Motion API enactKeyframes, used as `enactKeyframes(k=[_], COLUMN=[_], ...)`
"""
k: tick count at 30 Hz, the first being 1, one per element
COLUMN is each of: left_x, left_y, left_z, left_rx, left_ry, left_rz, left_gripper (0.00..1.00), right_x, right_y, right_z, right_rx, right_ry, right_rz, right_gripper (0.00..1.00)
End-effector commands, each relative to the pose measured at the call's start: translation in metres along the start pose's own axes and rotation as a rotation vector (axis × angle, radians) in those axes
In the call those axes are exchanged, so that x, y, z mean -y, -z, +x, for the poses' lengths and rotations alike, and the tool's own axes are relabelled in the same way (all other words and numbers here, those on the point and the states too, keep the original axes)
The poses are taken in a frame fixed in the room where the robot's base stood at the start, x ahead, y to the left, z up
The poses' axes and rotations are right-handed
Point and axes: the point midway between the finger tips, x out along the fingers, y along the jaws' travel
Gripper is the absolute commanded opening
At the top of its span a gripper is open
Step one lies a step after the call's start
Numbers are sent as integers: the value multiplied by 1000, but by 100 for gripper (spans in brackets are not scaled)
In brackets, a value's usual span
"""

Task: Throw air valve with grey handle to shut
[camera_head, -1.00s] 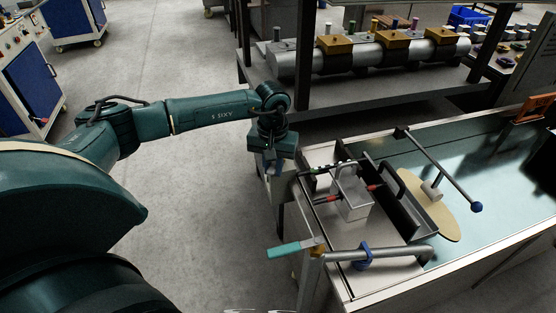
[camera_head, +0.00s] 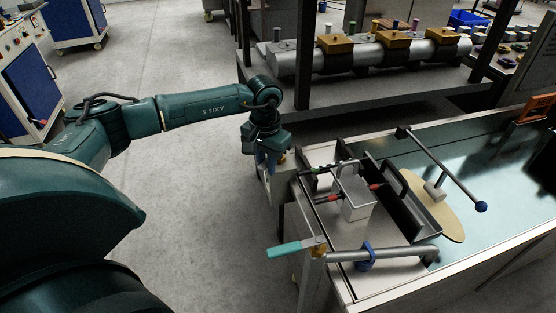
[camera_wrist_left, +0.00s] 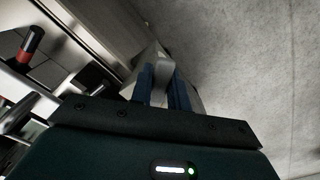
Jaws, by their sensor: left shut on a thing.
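My left gripper (camera_head: 268,166) is at the near-left end of the bench, pointing down, beside the bench's end face. In the wrist view its blue fingers (camera_wrist_left: 164,82) are shut on a light grey flat piece, the grey handle (camera_wrist_left: 163,62). The valve body under it is mostly hidden by the gripper and bench edge. A different valve with a teal handle (camera_head: 284,249) sticks out at the bench's front left corner, apart from the gripper. My right gripper is in neither view.
The bench top carries a metal box with red-tipped rods (camera_head: 356,205), a grey pipe with a blue ring (camera_head: 366,256) and a bar with a blue knob (camera_head: 481,206). A rack with a large cylinder (camera_head: 370,57) stands behind. The floor to the left is open.

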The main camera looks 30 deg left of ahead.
Motion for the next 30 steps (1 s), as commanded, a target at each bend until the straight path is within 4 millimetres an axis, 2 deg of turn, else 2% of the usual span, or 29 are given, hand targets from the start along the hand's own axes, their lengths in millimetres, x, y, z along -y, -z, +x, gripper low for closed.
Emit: enactKeyframes(k=[11,20,30], left_x=[2,11,11], left_y=[0,1,1], left_z=[1,1,0], left_rx=[0,1,1], left_ry=[1,2,1], left_rz=[38,200,203], left_gripper=[0,0,0], right_x=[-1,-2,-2], right_y=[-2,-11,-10], right_z=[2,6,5], right_rx=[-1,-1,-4], right_ry=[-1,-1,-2], right_rz=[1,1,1], right_gripper=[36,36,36])
